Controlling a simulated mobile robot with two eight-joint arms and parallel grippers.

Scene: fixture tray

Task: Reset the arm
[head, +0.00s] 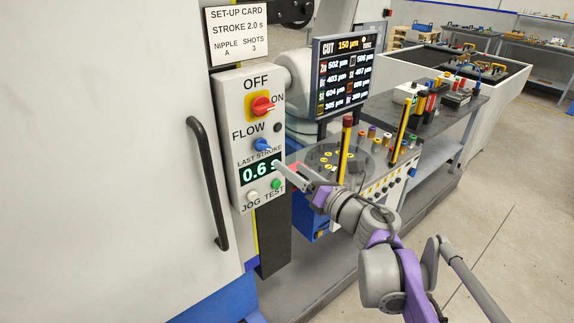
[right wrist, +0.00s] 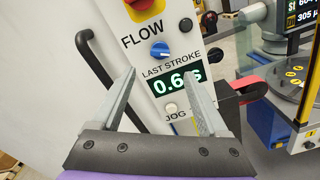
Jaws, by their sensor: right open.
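My right gripper (head: 281,171) is open and empty in front of the control box (head: 236,130), close to the right edge of its display. In the right wrist view its two fingers (right wrist: 157,78) stand apart with the box beyond them. In the wrist view the TEST button is hidden. My left gripper is not in view.
A set-up card (head: 237,33) above the box reads stroke 2.0 s, nipple A, shots 3. A black door handle (head: 208,185) is left of the box. A screen (head: 343,75), a round plate (head: 335,160) and yellow posts (head: 401,132) stand right. Open floor lies right.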

